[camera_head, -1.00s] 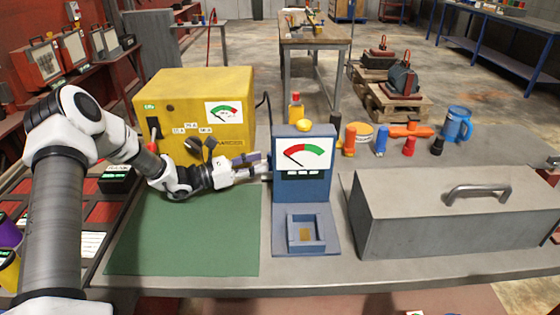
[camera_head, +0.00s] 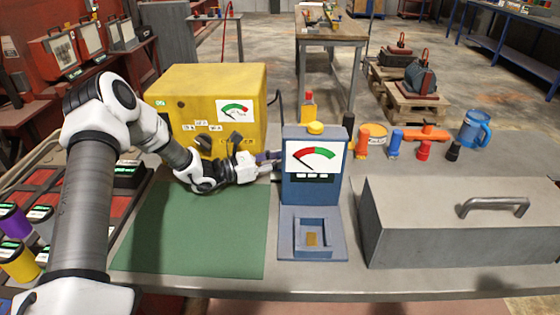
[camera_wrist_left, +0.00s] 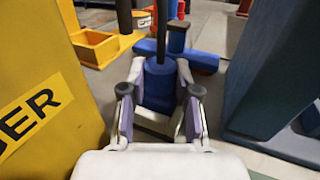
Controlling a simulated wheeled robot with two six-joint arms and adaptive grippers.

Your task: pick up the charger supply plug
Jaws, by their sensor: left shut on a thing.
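The charger supply plug is a blue block (camera_wrist_left: 158,84) with a dark cable rising from it in the left wrist view. It sits between the two fingers of my left gripper (camera_wrist_left: 160,108), which is shut on it. In the head view my left gripper (camera_head: 268,164) is low between the yellow charger (camera_head: 206,84) and the blue meter stand (camera_head: 312,190). The plug is mostly hidden there by the fingers and the stand. I cannot tell whether it touches the bench. My right gripper is not in view.
Close beyond the plug in the left wrist view lies another blue piece (camera_wrist_left: 204,61). A grey lidded box (camera_head: 460,225) fills the bench's right side. Bottles, coloured pieces and a blue mug (camera_head: 474,128) stand behind. The green mat (camera_head: 195,235) is clear.

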